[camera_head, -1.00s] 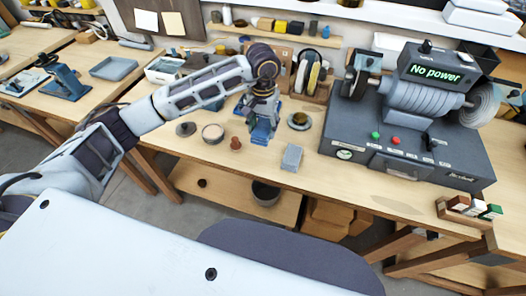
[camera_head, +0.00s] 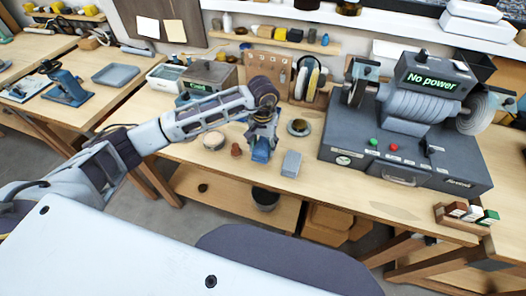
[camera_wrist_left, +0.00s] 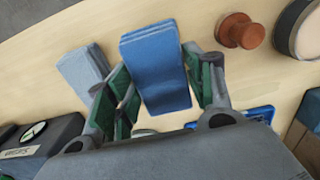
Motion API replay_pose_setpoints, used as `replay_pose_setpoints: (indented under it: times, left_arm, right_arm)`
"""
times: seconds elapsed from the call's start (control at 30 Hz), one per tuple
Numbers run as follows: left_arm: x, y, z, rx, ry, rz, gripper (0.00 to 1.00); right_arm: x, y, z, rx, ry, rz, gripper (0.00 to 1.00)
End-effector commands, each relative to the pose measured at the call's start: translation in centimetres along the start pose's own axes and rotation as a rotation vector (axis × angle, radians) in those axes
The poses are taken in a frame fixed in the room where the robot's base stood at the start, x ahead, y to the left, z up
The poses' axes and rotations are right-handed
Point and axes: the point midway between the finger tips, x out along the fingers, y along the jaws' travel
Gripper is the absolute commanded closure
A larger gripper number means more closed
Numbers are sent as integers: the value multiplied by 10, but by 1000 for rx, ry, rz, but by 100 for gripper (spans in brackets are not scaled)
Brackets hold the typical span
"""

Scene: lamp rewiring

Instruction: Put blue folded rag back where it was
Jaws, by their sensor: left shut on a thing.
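The blue folded rag (camera_wrist_left: 155,62) is between the fingers of my left gripper (camera_wrist_left: 162,78) in the left wrist view. The fingers are shut on its sides, and its far end sticks out past them. In the head view the rag (camera_head: 261,151) hangs below my left gripper (camera_head: 263,135), close to the bench's front edge. I cannot tell whether it touches the bench top. My right gripper is not in view.
A reddish-brown knob (camera_head: 236,150) and a round tin (camera_head: 214,141) stand left of the rag. A round metal dish (camera_head: 299,127) is behind the grey-blue block. The big grey machine (camera_head: 405,150) reading "No power" fills the right.

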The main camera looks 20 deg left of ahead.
Motion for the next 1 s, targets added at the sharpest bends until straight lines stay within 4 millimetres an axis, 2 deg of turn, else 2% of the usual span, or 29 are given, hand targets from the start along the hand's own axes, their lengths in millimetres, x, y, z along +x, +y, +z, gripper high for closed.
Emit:
replay_pose_setpoints:
  times: [0.17,0.5,1.0]
  left_arm:
    - [7,0,1,0,-2,1,69]
    - [36,1,1,1,-1,1,69]
    - [40,0,0,1,1,0,69]
  right_arm:
    - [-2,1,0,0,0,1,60]
    - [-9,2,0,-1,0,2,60]
    - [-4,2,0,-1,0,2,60]
